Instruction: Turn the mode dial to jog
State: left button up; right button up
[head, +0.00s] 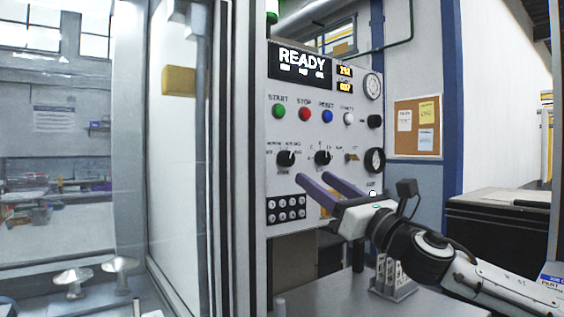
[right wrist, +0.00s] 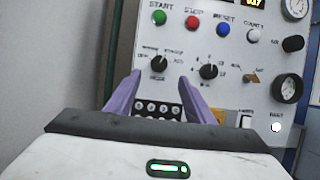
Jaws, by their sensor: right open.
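The control panel (head: 335,120) carries two black rotary dials side by side below the coloured buttons. The left dial (head: 286,158) has small word labels around it, too small to read surely; it looks like the mode dial. It also shows in the right wrist view (right wrist: 159,63). The right dial (head: 322,158) sits beside it and also shows in the right wrist view (right wrist: 208,71). My right gripper (head: 312,178), with purple fingers, is open and empty in front of the panel, below the dials and apart from them. In the right wrist view its fingertips (right wrist: 160,78) flank the left dial's lower area. My left gripper is out of view.
Green, red, blue and white buttons (head: 326,116) line the panel above the dials. A black keypad (head: 286,209) lies below, a gauge (head: 375,160) at right. A glazed machine door (head: 180,140) stands left. A grey surface (head: 330,290) lies below the panel.

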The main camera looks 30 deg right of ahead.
aim_at(289, 159)
jog(key=p+x, duration=0.1)
jog(key=x, duration=0.1)
jog(key=p+x, duration=0.2)
jog(key=x, duration=0.1)
jog(key=p+x, duration=0.2)
jog(key=x, duration=0.1)
jog(key=shift+w+a+r, duration=0.1)
jog(key=shift+r, duration=0.35)
jog(key=shift+w, duration=0.45)
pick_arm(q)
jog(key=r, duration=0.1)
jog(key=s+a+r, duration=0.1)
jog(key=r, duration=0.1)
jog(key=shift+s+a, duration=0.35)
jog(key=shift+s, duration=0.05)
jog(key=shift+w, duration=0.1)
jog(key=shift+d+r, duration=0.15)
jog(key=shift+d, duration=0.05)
pick_arm(e)
jog(key=c, duration=1.1)
